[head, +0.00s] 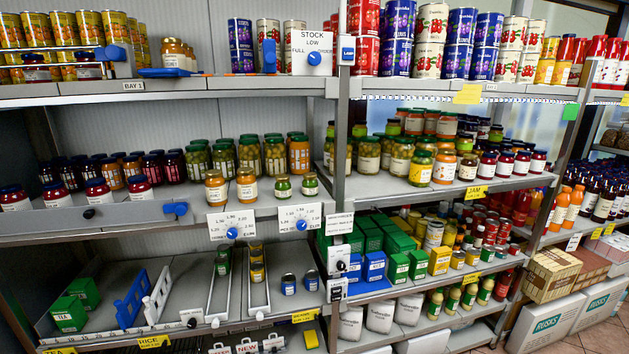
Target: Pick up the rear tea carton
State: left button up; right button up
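Two green cartons stand one behind the other at the left end of the lower left shelf, above a yellow label that reads TEA. The rear tea carton (83,292) is set back and slightly right of the front tea carton (68,315). The front carton shows a white printed label and hides part of the rear one. The two look close together; I cannot tell whether they touch. Neither of my grippers is in view.
A blue divider (132,300) and a white divider (160,296) stand right of the cartons. The shelf above, with a row of jars (98,191), overhangs them. Metal lane rails (222,285) hold small tins farther right. Bare shelf lies behind the cartons.

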aim_at(85, 289)
jog(key=u, duration=1.6)
